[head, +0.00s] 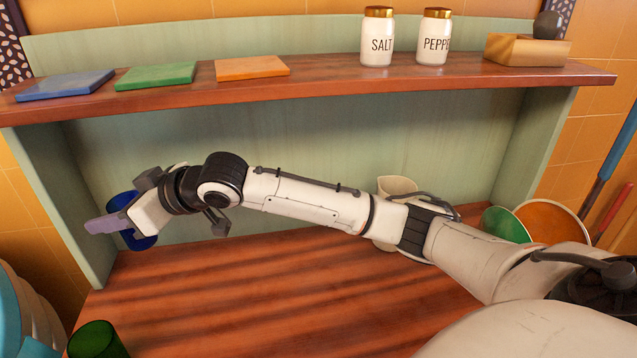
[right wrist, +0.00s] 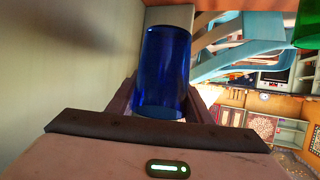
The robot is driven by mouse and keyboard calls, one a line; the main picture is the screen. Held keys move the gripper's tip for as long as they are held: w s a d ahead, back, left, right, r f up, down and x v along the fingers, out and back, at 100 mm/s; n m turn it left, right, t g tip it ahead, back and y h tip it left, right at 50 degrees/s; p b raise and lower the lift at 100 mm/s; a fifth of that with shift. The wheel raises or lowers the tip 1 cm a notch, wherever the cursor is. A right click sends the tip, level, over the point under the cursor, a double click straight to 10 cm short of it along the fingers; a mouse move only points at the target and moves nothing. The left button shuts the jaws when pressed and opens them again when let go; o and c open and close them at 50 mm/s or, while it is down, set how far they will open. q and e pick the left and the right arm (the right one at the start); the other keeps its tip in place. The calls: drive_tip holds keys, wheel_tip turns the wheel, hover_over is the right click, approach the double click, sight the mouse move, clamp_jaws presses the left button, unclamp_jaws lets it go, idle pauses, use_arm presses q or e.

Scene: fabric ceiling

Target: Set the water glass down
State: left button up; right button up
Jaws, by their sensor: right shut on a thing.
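A blue see-through glass (head: 124,204) is at the left end of the lower wooden surface, near the left side panel. My right gripper (head: 118,222) is shut on it, with a finger across its front. In the right wrist view the blue glass (right wrist: 163,68) sits between the two fingers (right wrist: 163,104). It looks about upright in the head view. I cannot tell whether its base touches the wood, as the gripper hides part of it. A green glass (head: 97,340) stands at the bottom left. My left gripper is not in view.
An upper shelf (head: 330,82) holds coloured tiles (head: 155,76), salt (head: 377,38) and pepper (head: 433,38) jars and a wooden box (head: 525,50). A cream pitcher (head: 397,185) and bowls (head: 550,220) stand at right. The middle of the lower wood (head: 270,300) is clear.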

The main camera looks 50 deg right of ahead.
drive_tip(key=shift+w+d, duration=0.2)
drive_tip(key=shift+w, duration=0.15)
wheel_tip(320, 180, down, 10)
idle(0.4)
drive_tip(key=shift+f, duration=0.1)
drive_tip(key=shift+f, duration=0.1)
drive_tip(key=o, duration=1.1)
